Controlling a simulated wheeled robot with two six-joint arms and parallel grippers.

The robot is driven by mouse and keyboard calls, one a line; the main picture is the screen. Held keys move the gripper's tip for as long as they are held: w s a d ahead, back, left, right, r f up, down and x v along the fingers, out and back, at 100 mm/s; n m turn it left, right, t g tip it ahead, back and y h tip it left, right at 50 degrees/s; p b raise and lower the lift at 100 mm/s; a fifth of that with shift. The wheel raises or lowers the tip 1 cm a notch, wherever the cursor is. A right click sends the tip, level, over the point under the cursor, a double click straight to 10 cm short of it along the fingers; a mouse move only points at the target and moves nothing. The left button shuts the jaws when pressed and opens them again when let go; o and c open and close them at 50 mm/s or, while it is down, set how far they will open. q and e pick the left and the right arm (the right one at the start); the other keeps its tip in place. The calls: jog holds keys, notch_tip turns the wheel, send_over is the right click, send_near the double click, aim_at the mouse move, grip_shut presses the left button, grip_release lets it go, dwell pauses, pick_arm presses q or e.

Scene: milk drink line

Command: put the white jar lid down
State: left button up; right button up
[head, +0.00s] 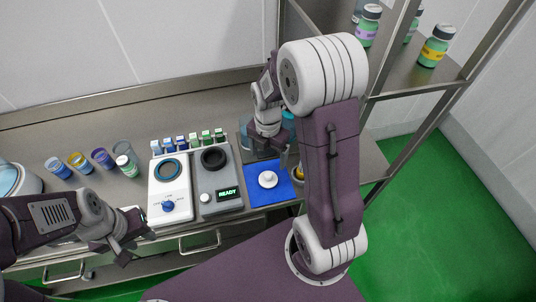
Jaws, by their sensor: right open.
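The white jar lid (268,179) lies on the blue mat (258,196) on the steel counter, with a small raised knob or cap shape at its middle. My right gripper (267,150) is open above and behind the mat, apart from the lid. Its fingers are small and partly lost against dark and clear things behind. My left gripper (136,226) is low at the counter's front edge, left of the white machine; whether its jaws are open or shut is unclear.
A white machine (171,190) with a blue knob and a grey machine (218,184) reading "READY" stand left of the mat. A rack (420,75) with jars is at right. My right arm hides the counter's right part.

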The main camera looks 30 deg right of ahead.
jog(key=s+a+m, duration=0.2)
jog(key=s+m, duration=0.2)
jog(key=m, duration=0.8)
jog(key=s+a+r+m+t, duration=0.1)
jog(key=s+a+m, duration=0.2)
jog(key=m, duration=0.9)
jog(key=shift+s+r+m, duration=0.15)
jog(key=shift+s+m, duration=0.25)
jog(key=shift+s, duration=0.3)
jog(key=shift+d, duration=0.1)
